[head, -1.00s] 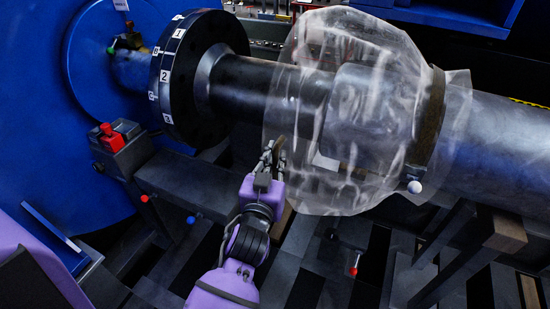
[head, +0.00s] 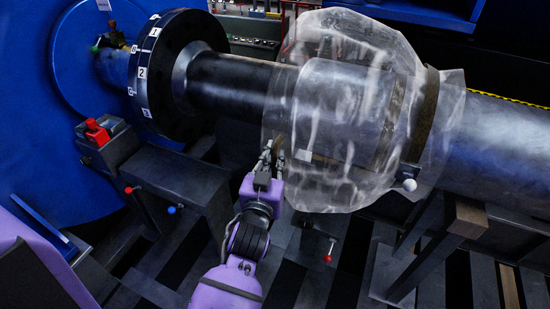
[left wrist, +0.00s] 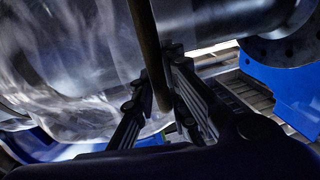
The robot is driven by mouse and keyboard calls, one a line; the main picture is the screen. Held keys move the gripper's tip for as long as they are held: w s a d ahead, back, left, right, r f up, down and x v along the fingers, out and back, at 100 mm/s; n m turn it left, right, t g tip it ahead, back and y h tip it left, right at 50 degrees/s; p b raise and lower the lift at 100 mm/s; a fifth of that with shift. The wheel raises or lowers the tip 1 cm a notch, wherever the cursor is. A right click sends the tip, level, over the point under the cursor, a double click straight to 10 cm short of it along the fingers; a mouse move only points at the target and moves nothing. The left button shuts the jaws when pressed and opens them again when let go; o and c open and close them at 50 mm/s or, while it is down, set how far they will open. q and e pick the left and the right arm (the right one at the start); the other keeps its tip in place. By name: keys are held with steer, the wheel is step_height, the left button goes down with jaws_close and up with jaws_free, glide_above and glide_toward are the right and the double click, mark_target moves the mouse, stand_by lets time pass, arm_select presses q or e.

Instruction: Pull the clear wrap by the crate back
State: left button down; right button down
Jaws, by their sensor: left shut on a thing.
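The clear wrap (head: 335,130) is a crinkled translucent sleeve around the dark shaft (head: 235,85). A brown band (head: 424,115) rings it near its right end, and a white knob (head: 409,185) hangs below that band. My left gripper (head: 272,155) is at the wrap's lower left edge. In the left wrist view, its fingers (left wrist: 163,85) are shut on a brown strip (left wrist: 148,40) that borders the wrap (left wrist: 75,75). The strip's far end is out of that view. My right gripper is not in view. I cannot make out a crate.
A black numbered flange (head: 165,75) and a blue housing (head: 40,120) stand at the left. A bracket with a red clamp (head: 97,132) and a grey beam (head: 180,180) lie below the shaft. A support post (head: 465,215) stands at the right.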

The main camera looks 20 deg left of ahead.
arm_select(q)
steer(key=c, duration=1.7)
jaws_free()
steer(key=shift+r, duration=0.2)
step_height(320, 180, up, 10)
steer(key=shift+f, duration=0.15)
